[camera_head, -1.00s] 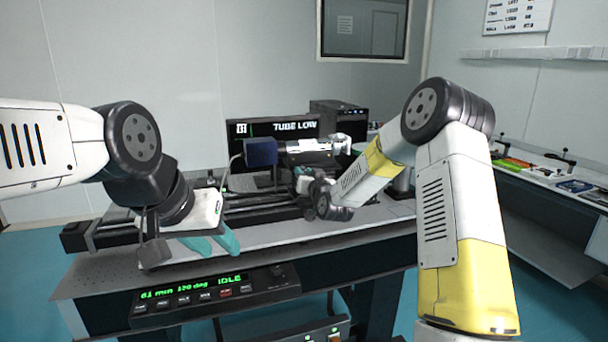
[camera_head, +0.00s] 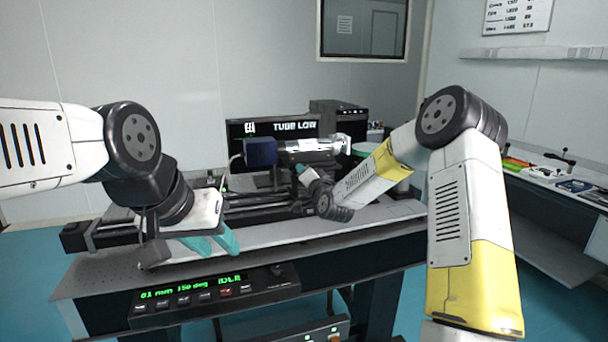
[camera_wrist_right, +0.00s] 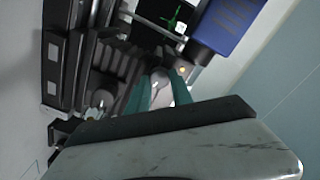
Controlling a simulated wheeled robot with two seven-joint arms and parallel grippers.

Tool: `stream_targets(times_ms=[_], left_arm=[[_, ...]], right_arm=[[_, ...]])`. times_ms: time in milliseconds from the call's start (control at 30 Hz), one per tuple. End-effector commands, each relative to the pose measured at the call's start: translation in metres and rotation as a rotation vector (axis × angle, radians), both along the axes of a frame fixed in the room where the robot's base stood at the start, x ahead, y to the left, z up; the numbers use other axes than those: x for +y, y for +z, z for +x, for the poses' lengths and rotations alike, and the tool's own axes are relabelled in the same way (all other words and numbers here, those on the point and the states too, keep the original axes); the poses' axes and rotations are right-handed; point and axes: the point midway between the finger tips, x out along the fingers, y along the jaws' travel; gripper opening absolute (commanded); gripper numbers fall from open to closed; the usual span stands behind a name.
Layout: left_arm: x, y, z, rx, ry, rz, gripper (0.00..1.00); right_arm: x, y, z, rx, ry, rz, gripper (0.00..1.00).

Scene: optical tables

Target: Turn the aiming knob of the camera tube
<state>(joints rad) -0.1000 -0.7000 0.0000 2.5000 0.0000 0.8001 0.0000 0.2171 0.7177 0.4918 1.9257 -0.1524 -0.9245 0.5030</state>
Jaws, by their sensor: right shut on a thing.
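The camera tube (camera_head: 312,146) is a silver-white cylinder lying level above a black rail bench, with a blue box (camera_head: 261,152) at its left end. My right gripper (camera_head: 301,170) is just below the tube. In the right wrist view its teal fingers (camera_wrist_right: 161,90) are shut on a pale, rounded knob (camera_wrist_right: 160,84), partly hidden between them. The blue box (camera_wrist_right: 226,22) is close by at upper right there. My left gripper (camera_head: 213,246) hangs over the front left of the bench, its teal fingers apart and empty.
A monitor (camera_head: 242,129) behind the tube reads "TUBE LOW". A control panel with green digits and "IDLE" (camera_head: 229,280) is on the table's front. The bench top (camera_head: 340,232) is clear to the front right. A side table with tools (camera_head: 540,172) stands at right.

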Motion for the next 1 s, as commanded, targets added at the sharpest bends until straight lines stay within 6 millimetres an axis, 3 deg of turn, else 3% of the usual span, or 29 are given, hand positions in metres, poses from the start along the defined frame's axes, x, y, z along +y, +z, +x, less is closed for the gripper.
stream_targets(times_ms=[567,600,667,1000], left_arm=[[0.0000,0.0000,0.0000,0.000,0.000,0.000,0.36],[0.0000,0.0000,0.0000,0.000,0.000,0.000,0.36],[0.0000,0.0000,0.0000,0.000,0.000,0.000,0.36],[0.0000,0.0000,0.0000,0.000,0.000,0.000,0.36]], right_arm=[[-0.0006,-0.0010,0.0000,0.012,0.000,0.031,0.00],[-0.0006,-0.0010,0.0000,0.012,0.000,0.031,0.35],[-0.0005,-0.0009,0.0000,0.012,0.000,0.031,0.46],[-0.0007,-0.0005,-0.0013,0.011,-0.001,0.030,0.49]])
